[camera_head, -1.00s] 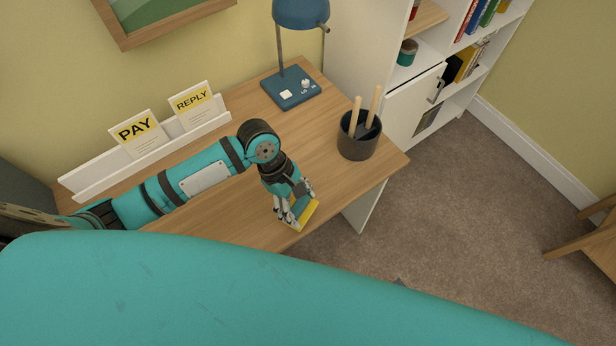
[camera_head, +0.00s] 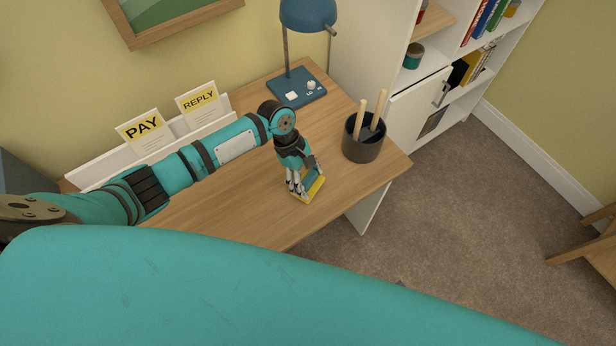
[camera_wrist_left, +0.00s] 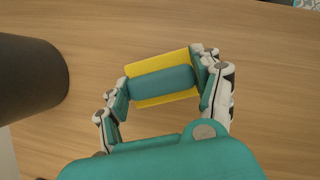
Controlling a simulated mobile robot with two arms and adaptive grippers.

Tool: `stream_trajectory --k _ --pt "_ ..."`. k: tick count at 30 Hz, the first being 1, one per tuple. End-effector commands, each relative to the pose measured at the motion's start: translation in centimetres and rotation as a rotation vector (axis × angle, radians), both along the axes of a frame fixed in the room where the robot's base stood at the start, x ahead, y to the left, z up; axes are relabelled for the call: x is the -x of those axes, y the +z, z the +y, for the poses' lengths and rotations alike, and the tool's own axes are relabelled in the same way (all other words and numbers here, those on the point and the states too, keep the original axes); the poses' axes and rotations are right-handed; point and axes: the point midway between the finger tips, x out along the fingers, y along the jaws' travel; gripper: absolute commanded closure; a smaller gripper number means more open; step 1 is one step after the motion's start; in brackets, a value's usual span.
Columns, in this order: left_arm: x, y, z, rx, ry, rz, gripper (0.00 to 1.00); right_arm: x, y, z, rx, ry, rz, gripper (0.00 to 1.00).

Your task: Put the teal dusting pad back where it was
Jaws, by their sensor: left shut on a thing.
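The dusting pad (camera_head: 312,186) has a yellow base and a teal top part. It is at the desk's front right, beneath my left gripper (camera_head: 303,182). In the left wrist view the pad (camera_wrist_left: 163,100) lies between the fingers of the left gripper (camera_wrist_left: 163,84), which are shut on its teal part. The wood desk (camera_head: 240,205) is right under it; I cannot tell whether the pad touches the desktop. My right gripper is not in view.
A dark pen cup (camera_head: 362,143) with wooden sticks stands right of the gripper. A blue lamp (camera_head: 296,88) stands at the back. A white letter rack (camera_head: 95,168) with PAY and REPLY cards is along the wall. The desk's middle is bare.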

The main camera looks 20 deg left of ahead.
Motion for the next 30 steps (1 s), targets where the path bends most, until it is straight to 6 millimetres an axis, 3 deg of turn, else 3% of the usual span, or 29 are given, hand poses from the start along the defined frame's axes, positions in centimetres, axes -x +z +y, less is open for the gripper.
stream_trajectory --k 5,6,11,22,30 --pt "0.0 -0.2 0.0 0.001 0.0 0.0 0.64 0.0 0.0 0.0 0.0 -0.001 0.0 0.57" --pt "0.0 -0.2 0.0 0.001 0.0 0.0 0.31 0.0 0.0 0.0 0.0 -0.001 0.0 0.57" --pt "0.0 -0.2 0.0 0.0 0.0 0.0 0.1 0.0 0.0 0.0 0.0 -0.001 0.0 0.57" --pt "-0.1 0.3 0.2 -0.001 0.001 -0.001 0.1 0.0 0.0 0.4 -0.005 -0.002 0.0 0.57" --pt "-0.7 5.0 2.0 0.0 0.001 -0.005 0.1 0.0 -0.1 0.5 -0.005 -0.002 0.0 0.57"
